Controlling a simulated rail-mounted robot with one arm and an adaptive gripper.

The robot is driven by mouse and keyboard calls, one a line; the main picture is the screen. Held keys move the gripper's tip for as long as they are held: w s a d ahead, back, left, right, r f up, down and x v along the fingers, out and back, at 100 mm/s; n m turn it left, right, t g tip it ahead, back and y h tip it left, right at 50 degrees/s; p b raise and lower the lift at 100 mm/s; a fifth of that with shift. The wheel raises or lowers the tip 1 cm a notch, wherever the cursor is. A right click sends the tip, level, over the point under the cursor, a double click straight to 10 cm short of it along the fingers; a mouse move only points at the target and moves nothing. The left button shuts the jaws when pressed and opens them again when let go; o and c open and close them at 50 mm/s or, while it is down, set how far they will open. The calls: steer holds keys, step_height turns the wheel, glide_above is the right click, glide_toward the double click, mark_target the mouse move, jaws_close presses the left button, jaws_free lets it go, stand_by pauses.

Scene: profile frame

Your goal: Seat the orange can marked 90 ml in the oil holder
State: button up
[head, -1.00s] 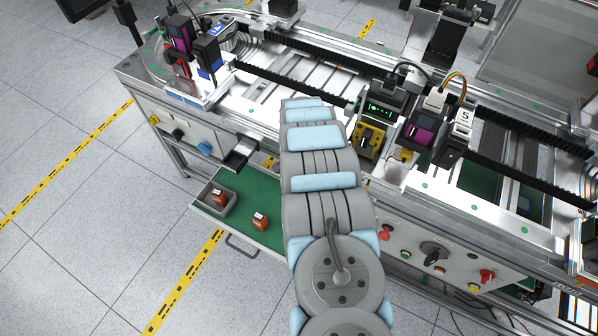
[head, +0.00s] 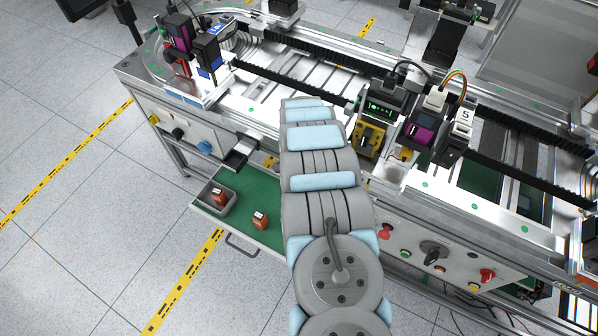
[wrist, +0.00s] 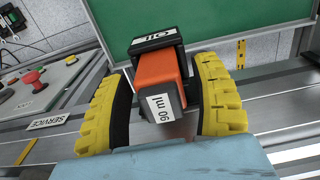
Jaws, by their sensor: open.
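In the wrist view, an orange can (wrist: 157,72) with a white label reading 90 ml on its dark near end stands between the fingers of my gripper (wrist: 163,68). The yellow fingers are open, one on each side of it, with a visible gap on the left and a narrower one on the right. The can's far end meets a black oil holder (wrist: 154,41) with a white label reading Oil. I cannot tell how deep the can sits in it. In the head view my arm hides the gripper, this can and the holder.
In the head view, a green-floored drawer (head: 243,188) stands open. One orange can (head: 218,197) is in its grey tray, another (head: 260,220) on its floor. A control panel (head: 440,257) with knobs is on the bench front. Rails and modules crowd the bench top.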

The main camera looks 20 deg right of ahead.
step_height(320, 180, up, 9)
steer(key=shift+w+r, duration=0.1)
steer(key=shift+w+d+r, duration=0.1)
steer(key=shift+d+r, duration=0.05)
steer(key=shift+r, duration=1.05)
steer(key=shift+r, duration=0.15)
stand_by(0.6)
